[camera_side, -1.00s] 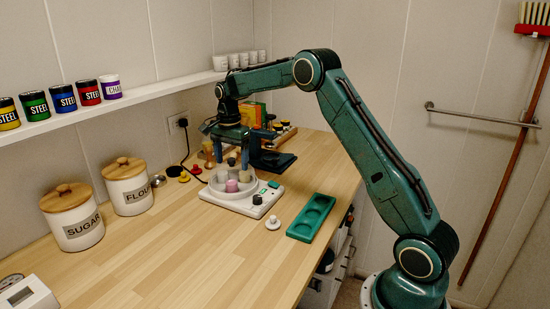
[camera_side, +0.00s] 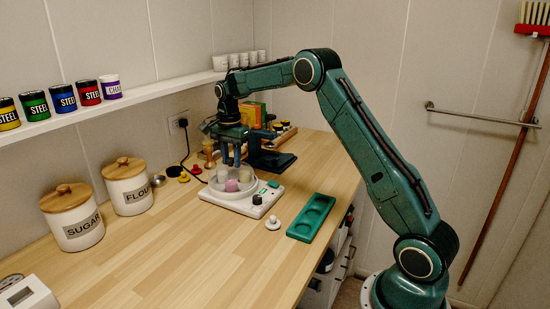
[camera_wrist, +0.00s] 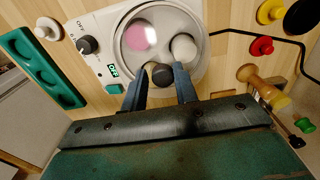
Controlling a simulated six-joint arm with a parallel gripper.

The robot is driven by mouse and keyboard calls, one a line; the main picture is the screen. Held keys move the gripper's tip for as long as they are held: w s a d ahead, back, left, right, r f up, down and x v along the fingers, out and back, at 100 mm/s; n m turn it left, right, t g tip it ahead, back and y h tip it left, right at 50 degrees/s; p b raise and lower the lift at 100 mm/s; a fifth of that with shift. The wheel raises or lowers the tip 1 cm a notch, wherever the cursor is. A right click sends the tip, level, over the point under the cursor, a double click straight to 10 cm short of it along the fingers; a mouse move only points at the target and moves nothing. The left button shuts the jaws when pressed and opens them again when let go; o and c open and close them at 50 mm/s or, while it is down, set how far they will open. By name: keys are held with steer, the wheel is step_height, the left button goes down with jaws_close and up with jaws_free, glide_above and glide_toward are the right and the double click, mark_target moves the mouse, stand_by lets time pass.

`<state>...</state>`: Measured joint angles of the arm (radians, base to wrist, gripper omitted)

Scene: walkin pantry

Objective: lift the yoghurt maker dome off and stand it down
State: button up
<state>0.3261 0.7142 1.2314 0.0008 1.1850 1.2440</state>
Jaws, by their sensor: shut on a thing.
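The yoghurt maker (camera_side: 246,203) is a white base with a dial and a green switch, standing on the wooden counter; its base also shows in the wrist view (camera_wrist: 90,22). A clear dome (camera_wrist: 166,22) covers jars, among them a pink one (camera_wrist: 138,36) and a white one (camera_wrist: 184,46). The dome appears to sit on the base. My gripper (camera_side: 231,163) points down over the dome. In the wrist view my gripper (camera_wrist: 162,80) is shut on the dome's dark knob (camera_wrist: 163,76). The side view barely shows the knob.
A green tray (camera_side: 299,232) with round hollows lies right of the maker, with a small white knobbed item (camera_side: 273,223) between. Red and yellow knobbed items (camera_side: 184,178) and a cord lie behind left. Sugar (camera_side: 84,232) and flour canisters (camera_side: 133,198) stand left.

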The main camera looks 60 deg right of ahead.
step_height(320, 180, up, 19)
steer(key=shift+r, duration=0.15)
jaws_close()
stand_by(0.3)
steer(key=shift+s, duration=0.1)
stand_by(0.6)
steer(key=s+d+f, duration=0.3)
steer(key=s+d, duration=1.6)
steer(key=s, duration=0.2)
steer(key=shift+f, duration=0.1)
step_height(320, 180, down, 20)
steer(key=shift+r, duration=0.1)
stand_by(0.3)
